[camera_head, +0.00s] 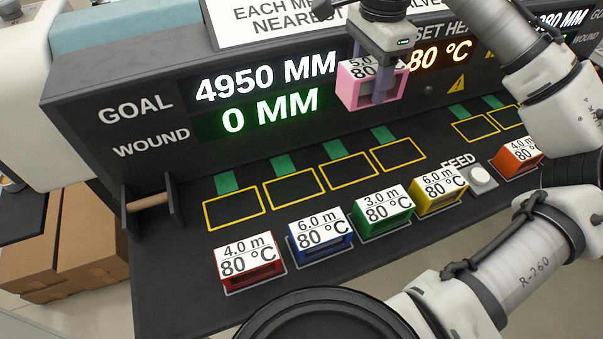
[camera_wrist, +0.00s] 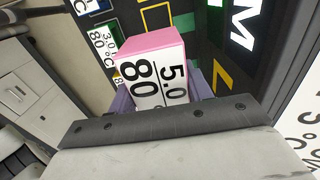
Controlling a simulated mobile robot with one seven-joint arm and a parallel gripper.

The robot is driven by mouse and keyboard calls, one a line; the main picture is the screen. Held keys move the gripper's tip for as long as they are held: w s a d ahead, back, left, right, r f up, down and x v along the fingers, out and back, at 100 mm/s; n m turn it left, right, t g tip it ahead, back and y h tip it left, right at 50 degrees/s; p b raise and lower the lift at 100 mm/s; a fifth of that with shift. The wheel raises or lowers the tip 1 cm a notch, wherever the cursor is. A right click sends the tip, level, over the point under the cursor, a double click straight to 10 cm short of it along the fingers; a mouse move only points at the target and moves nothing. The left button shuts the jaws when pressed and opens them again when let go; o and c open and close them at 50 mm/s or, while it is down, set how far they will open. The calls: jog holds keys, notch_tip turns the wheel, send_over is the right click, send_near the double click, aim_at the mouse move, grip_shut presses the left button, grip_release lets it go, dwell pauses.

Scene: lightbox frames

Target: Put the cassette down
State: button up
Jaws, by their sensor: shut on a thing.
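A pink cassette (camera_head: 358,97) with a white label, partly hidden but reading 5.0 and 80, is held in my gripper (camera_head: 384,92). It hangs above the dark console, in front of the display panel. The wrist view also shows the pink cassette (camera_wrist: 152,62) between the purple fingers of my gripper (camera_wrist: 160,98). Below it on the console are several empty yellow-outlined slots, such as the left one (camera_head: 231,208) and the one nearest under the cassette (camera_head: 397,154). Each of these has a green strip behind it.
A front row holds a red cassette (camera_head: 249,262), a blue one (camera_head: 320,235), a green one (camera_head: 384,209) and a yellow one (camera_head: 438,192). An orange cassette (camera_head: 517,155) sits at right, beside the FEED button (camera_head: 479,178). The display (camera_head: 265,92) reads GOAL 4950 MM, WOUND 0 MM.

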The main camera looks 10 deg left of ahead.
jog(key=shift+s+a+f, duration=0.1)
jog(key=shift+s+a, duration=0.1)
jog(key=shift+a, duration=0.2)
notch_tip(320, 180, down, 20)
jog(key=shift+r, duration=0.15)
jog(key=o, duration=1.1)
notch_tip(320, 180, up, 12)
jog(key=shift+r, duration=0.1)
